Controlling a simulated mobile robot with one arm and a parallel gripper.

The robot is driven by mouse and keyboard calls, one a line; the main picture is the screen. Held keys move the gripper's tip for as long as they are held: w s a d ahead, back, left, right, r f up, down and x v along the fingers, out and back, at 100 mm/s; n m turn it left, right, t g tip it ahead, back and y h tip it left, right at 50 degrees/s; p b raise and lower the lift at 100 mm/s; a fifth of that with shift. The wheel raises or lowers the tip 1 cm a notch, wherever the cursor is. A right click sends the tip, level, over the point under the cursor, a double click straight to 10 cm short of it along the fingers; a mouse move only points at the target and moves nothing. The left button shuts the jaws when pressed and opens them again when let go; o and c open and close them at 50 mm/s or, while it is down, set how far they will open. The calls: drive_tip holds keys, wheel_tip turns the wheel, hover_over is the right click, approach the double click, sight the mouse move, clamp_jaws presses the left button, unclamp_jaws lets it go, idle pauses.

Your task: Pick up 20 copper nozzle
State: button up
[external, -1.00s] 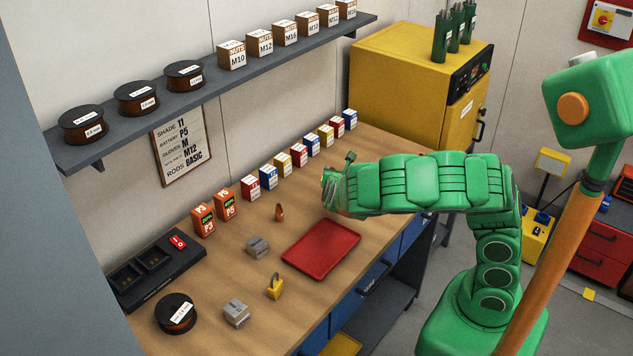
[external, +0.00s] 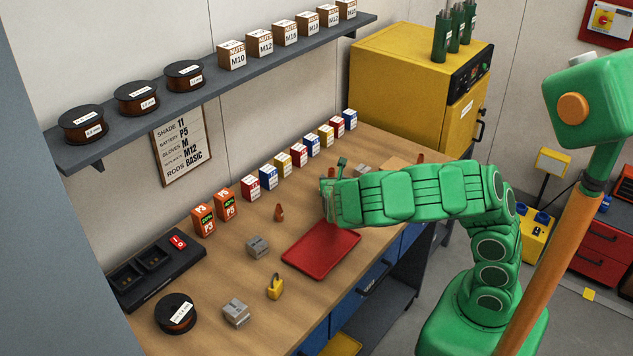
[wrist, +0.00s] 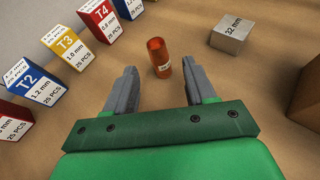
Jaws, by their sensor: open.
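In the wrist view a copper-orange cylindrical nozzle (wrist: 158,52) stands upright on the wooden bench, just ahead of and between my fingertips. It has a small pale label too small to read. My gripper (wrist: 160,72) is open with nothing held; its left finger is left of the nozzle and its right finger is right of it. In the external view my gripper (external: 328,199) is low over the bench behind the red tray. A copper piece (external: 279,212) stands left of it and another (external: 420,157) at the far end.
A grey block marked 32 mm (wrist: 232,32) stands right of the nozzle. A row of labelled boxes, including T3 (wrist: 67,47) and T4 (wrist: 101,20), lines the left. A brown block (wrist: 309,90) is at the right edge. The red tray (external: 308,262) is empty.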

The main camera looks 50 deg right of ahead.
sight(332, 176)
drive_tip(key=shift+x, duration=2.05)
drive_tip(key=shift+r, duration=0.1)
clamp_jaws()
